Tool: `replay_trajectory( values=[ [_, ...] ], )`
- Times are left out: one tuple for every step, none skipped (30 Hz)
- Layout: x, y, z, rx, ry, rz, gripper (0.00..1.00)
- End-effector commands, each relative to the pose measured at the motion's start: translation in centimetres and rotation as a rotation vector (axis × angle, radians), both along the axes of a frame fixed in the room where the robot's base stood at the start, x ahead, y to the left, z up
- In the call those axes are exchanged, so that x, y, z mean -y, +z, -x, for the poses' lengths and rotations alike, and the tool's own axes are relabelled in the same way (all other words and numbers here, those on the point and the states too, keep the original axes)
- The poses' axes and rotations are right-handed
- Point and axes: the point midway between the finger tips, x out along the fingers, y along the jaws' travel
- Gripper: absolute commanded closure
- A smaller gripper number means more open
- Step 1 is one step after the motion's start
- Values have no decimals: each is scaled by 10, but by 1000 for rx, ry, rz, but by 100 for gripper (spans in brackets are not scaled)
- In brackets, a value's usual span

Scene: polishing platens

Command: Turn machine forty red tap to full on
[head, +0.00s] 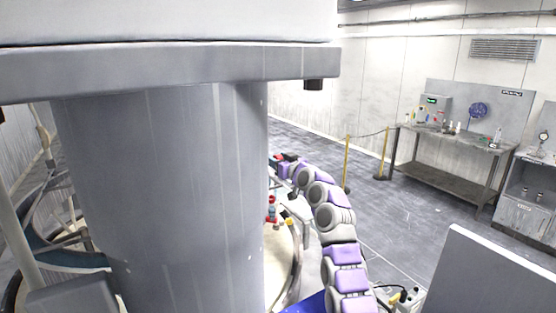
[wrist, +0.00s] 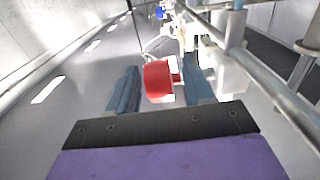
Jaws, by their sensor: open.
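In the wrist view a red tap handle (wrist: 158,82) with a white part beside it sits between the two blue-grey fingers of my gripper (wrist: 161,90). The fingers are spread, with a visible gap on each side of the red handle. I cannot tell how deep between them it reaches. In the head view my purple and grey arm reaches up to my gripper (head: 281,158), small beside the big grey column. Red and yellow fittings (head: 271,209) show below it. The machine's number and the tap's exact setting cannot be read.
The wide grey column (head: 170,190) hides much of the machine. A round pale platen basin (head: 283,262) is at its foot. A grey pipe (wrist: 262,72) runs close on the right in the wrist view. Yellow barrier posts (head: 347,165) and a workbench (head: 455,145) stand beyond open floor.

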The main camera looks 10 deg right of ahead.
Motion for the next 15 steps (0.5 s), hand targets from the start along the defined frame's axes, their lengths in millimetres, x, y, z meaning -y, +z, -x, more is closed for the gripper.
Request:
replay_trajectory(
  values=[
    [0,0,-1,-2,-1,1,49],
    [0,0,-2,-2,-1,0,49],
    [0,-1,-2,-2,-1,0,49],
    [0,-1,-2,-2,-2,0,49],
    [0,-1,-2,-2,-2,0,49],
    [0,-1,-2,-2,-2,0,49],
    [0,-1,-2,-2,-2,0,49],
    [0,-1,-2,-2,-2,0,49],
    [0,0,-2,-2,-2,0,49],
    [0,0,-2,-2,-2,0,49],
    [0,0,-2,-2,-2,1,49],
    [0,0,-2,-1,-2,0,52],
    [0,0,-2,-2,-2,1,55],
    [0,0,-2,-1,-2,0,58],
    [0,0,-2,-1,-2,0,61]
  ],
)
